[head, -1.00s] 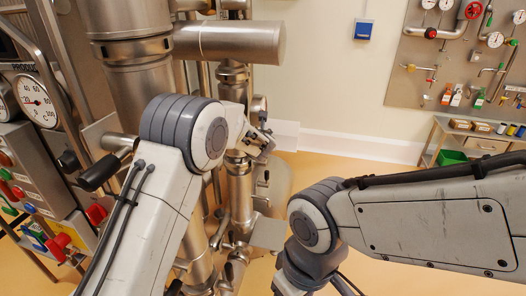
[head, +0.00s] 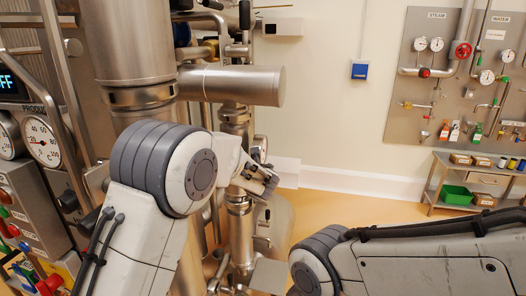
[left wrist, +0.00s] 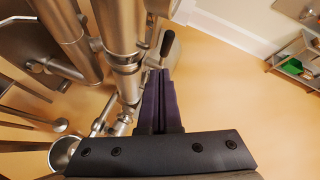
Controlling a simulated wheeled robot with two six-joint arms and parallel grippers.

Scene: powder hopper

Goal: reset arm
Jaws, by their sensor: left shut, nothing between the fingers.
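My left arm comes in from the left in the head view. Its gripper (head: 262,178) is small and partly hidden behind the arm, in front of the steel pipework. In the left wrist view the dark purple fingers (left wrist: 158,100) lie together, shut and empty. A black-handled lever (left wrist: 167,46) shows just past the fingertips; I cannot tell whether they touch. My right arm crosses the lower right of the head view, and its gripper is out of view.
A steel hopper column (head: 130,50) with a horizontal pipe (head: 230,84) stands close to my left arm. A control panel with a gauge (head: 42,142) is at left. A valve board (head: 450,75) and a shelf cart (head: 480,175) stand far right. The floor between is clear.

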